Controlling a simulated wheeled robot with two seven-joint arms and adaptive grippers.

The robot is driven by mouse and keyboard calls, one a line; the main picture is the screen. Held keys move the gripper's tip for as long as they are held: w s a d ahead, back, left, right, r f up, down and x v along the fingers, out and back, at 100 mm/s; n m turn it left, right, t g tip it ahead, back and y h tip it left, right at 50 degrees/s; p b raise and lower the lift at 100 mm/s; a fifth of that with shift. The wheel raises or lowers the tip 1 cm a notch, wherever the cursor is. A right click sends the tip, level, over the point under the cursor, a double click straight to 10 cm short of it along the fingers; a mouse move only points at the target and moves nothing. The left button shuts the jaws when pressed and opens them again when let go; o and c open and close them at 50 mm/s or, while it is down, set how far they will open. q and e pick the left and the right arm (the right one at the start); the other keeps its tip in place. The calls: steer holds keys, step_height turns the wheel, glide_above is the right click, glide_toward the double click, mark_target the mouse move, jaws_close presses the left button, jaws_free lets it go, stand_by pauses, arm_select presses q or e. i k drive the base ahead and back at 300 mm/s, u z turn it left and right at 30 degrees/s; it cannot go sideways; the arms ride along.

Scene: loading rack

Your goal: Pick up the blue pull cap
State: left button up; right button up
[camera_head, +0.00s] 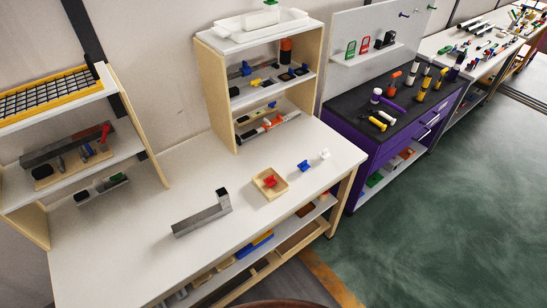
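A small blue cap (303,166), which looks like the blue pull cap, sits on the white tabletop (150,262) near its right front edge. A similar white cap (324,154) stands just to its right and slightly behind. A red cap (270,182) sits in a shallow wooden tray (258,191) to its left. The blue cap stands apart from both, and nothing covers it. Neither of my grippers is in view.
A grey metal L-shaped bar (198,219) lies left of the tray. A wooden shelf unit (216,95) stands behind, another shelf (130,120) at the left. A purple workbench (375,160) with tools is to the right. The tabletop around the blue cap is mostly clear.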

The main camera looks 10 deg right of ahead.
mark_target(303, 166)
steer(key=u, duration=0.05)
steer(key=i, duration=0.9)
steer(key=z, duration=0.3)
